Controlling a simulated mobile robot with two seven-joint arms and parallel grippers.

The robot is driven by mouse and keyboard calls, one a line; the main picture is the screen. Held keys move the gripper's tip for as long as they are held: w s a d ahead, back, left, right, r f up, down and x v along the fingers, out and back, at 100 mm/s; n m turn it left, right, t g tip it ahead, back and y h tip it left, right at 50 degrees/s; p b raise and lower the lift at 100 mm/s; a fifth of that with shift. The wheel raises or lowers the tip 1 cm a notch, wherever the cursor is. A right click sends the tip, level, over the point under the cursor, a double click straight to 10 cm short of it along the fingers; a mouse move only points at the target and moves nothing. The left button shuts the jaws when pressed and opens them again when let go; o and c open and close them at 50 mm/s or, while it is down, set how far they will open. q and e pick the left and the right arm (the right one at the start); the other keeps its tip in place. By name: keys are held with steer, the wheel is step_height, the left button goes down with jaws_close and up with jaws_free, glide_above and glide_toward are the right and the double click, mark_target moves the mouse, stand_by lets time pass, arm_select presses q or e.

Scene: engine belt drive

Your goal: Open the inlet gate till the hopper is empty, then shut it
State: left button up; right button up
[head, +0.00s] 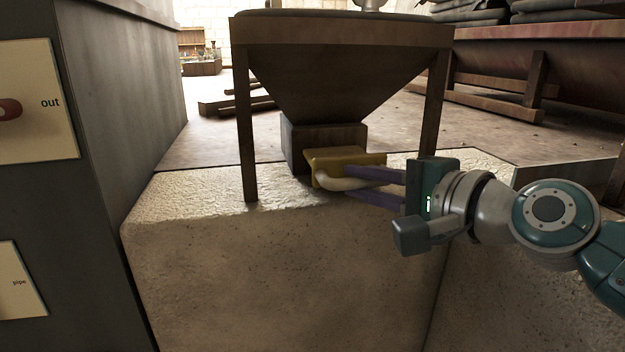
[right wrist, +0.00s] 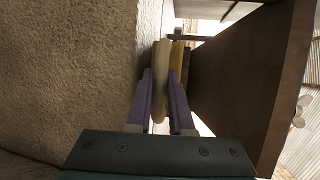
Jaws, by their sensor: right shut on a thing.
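The hopper (head: 345,85) is a dark wooden funnel on a legged frame, standing on a pale stone block. Under it is a dark outlet box (head: 298,148). The inlet gate (head: 350,158) is a yellow piece at the box's front, with a pale bar handle (head: 335,183). My right gripper (head: 352,183) reaches in from the right, its purple fingers shut on the handle. In the right wrist view the handle (right wrist: 161,85) lies between the fingers (right wrist: 163,98), with the yellow gate (right wrist: 177,55) beside it. The hopper's contents are hidden. My left gripper is out of view.
The stone block (head: 280,270) fills the front below the hopper. A dark cabinet (head: 120,90) with an "out" plate (head: 38,135) stands at the left. Wooden benches (head: 560,75) are at the back right. The floor behind is mostly clear.

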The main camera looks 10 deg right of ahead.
jaws_close()
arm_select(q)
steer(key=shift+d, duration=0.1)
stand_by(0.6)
